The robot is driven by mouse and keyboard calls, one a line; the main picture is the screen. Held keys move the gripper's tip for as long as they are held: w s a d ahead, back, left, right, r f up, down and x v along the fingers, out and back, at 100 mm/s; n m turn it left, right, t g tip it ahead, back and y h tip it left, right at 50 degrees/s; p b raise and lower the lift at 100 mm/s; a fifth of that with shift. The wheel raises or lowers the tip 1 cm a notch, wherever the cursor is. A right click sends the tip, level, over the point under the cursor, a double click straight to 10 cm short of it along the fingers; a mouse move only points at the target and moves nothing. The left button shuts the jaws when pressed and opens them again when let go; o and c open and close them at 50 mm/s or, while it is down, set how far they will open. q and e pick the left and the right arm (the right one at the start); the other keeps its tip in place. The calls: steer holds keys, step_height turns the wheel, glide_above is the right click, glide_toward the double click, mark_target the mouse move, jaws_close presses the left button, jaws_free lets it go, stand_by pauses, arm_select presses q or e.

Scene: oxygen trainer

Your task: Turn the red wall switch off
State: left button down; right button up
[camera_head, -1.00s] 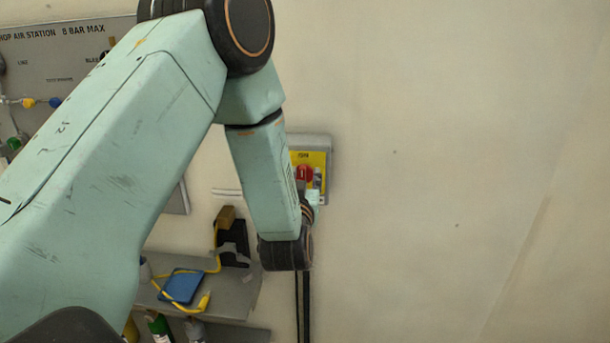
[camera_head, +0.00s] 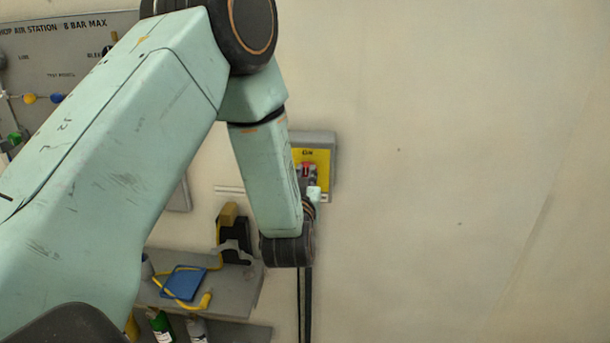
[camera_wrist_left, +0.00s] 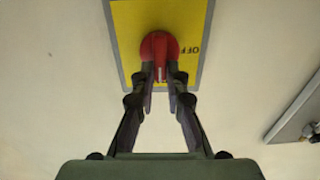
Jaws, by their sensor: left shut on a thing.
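The red wall switch (camera_wrist_left: 159,45) is a round red knob on a yellow plate (camera_wrist_left: 192,20) with a grey frame, fixed to the wall. In the left wrist view, the word OFF shows to the right of the knob. My left gripper (camera_wrist_left: 160,76) is shut on the red knob's handle, with one finger on either side. In the head view, my left arm partly hides the plate, and the fingers (camera_head: 308,180) cover most of the knob. My right gripper is out of view.
A grey air station panel (camera_head: 60,55) hangs at the upper left. Dark lines run down the wall beneath the switch. The wall to the right is bare.

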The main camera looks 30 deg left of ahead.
arm_select(q)
steer(key=shift+w+d, duration=0.1)
steer(key=shift+a+n+b, duration=0.25)
steer(key=shift+n+b, duration=0.15)
steer(key=shift+n, duration=0.1)
steer(key=shift+f+n+b, duration=0.1)
steer(key=shift+n+b, duration=0.4)
steer(key=shift+n, duration=0.2)
steer(key=n+b, duration=0.4)
steer(key=n, duration=0.1)
steer(key=n+b, duration=0.4)
steer(key=n, duration=0.1)
steer(key=a+f+n+b, duration=0.1)
steer(key=n+b, duration=0.3)
steer(key=n, duration=0.1)
steer(key=shift+s+n+b, duration=0.3)
steer(key=shift+s, duration=0.05)
steer(key=shift+r, duration=0.1)
